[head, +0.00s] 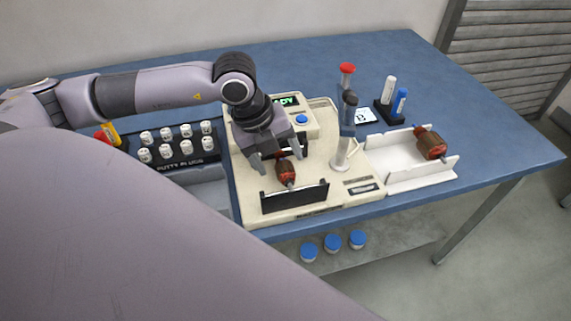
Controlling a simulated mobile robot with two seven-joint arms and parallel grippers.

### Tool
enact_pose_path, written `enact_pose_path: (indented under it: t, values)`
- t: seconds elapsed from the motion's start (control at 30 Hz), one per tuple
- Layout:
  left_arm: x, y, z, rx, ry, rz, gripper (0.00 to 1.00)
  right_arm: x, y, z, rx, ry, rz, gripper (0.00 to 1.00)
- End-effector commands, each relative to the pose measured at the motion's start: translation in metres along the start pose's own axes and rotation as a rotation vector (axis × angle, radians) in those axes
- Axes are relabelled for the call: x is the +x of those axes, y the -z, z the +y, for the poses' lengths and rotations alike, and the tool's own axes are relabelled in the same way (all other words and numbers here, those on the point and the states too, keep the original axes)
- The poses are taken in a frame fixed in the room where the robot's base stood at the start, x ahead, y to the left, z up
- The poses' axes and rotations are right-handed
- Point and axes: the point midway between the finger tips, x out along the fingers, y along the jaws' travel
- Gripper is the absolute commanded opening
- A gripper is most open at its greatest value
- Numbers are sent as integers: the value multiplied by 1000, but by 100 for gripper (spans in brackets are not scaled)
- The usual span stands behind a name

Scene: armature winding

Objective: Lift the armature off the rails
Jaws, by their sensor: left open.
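The armature (286,174), with red-brown windings and a shaft, lies across the black rails (296,198) on the cream tester. The far rail is mostly hidden behind my gripper. My left gripper (278,163) is open and comes down from above, its fingers spread over the armature's far part. One finger is left of the armature and one right of it. Whether they touch it cannot be told. My right gripper is not in view.
A second armature (431,144) sits in a white tray (405,183) at the right. A post with a red knob (347,69) and a dark-handled lever (348,110) stand right of the rails. A rack (181,154) holds several white containers at the left. My own body hides the lower left.

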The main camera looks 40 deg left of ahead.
Motion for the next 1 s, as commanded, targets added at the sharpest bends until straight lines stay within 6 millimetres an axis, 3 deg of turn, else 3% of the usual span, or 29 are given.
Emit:
enact_pose_path:
  t: [0.2,0.47,0.67,0.7,1.0]
  values:
    - [26,0,0,0,1,2,72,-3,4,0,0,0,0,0]
    - [28,-1,0,1,2,0,72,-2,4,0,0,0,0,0]
    - [28,-1,0,1,2,1,7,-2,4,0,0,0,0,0]
    - [28,-1,0,1,2,1,3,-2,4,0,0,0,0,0]
    - [25,-1,-2,1,4,0,3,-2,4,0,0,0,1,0]
